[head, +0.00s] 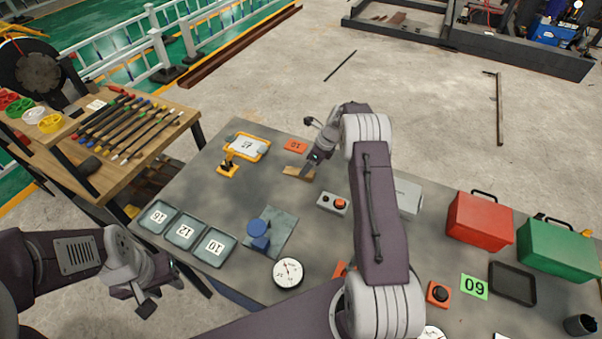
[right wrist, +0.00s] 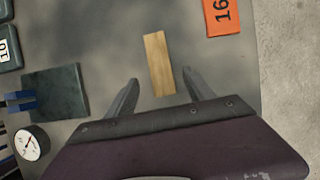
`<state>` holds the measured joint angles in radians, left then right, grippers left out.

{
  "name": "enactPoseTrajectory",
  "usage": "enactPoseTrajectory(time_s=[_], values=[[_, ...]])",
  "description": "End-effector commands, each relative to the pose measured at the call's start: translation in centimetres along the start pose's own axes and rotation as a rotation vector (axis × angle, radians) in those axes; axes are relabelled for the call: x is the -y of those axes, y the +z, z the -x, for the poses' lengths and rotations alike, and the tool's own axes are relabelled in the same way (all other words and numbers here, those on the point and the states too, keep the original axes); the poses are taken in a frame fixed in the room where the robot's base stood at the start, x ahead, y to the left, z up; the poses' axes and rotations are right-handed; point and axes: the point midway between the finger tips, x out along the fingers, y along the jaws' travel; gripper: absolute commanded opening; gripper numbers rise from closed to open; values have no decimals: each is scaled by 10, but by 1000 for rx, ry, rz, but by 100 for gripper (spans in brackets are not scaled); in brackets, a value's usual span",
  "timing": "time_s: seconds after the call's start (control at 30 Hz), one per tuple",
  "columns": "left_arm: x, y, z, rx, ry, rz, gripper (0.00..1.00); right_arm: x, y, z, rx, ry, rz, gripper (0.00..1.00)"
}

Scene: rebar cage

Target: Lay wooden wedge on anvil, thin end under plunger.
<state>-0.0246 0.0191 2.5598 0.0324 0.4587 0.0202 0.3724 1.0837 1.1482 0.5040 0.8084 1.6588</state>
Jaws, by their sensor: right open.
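The wooden wedge (head: 299,173) lies on the grey table; in the right wrist view the pale wedge (right wrist: 159,64) lies lengthwise, its near end between the fingertips. My right gripper (right wrist: 161,78) is open and empty, one finger on each side of the wedge and not gripping it. In the head view it is partly hidden by its arm. A dark flat plate (head: 284,232) with a blue post (head: 258,235) and a round dial (head: 288,273) seems to be the gauge stand with the anvil; the plunger is hidden. My left gripper (head: 146,303) hangs beyond the table's left edge.
Numbered grey trays (head: 186,231) stand at the left. A yellow-framed item (head: 247,147), an orange card (head: 295,146) and a button box (head: 332,203) are near the wedge. Red (head: 480,222) and green (head: 558,248) boxes stand right. Bare table lies between wedge and plate.

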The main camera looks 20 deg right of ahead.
Motion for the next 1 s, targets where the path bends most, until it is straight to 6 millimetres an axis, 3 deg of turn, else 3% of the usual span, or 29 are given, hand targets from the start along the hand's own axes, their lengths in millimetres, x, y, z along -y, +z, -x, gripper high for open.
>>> enactPoseTrajectory(time_s=[0.3,0.57,0.67,0.8,1.0], values=[[0,-2,16,0,0,0,36,1,-2,-45,-1,2,0,62],[0,-2,15,0,0,0,36,1,-2,-52,0,-1,0,62],[0,-2,15,0,0,0,36,1,-2,-52,0,-1,0,40],[0,-2,15,0,0,0,36,1,-2,-52,0,0,0,1],[0,-2,15,0,0,0,36,2,-2,-51,0,-1,0,0]])
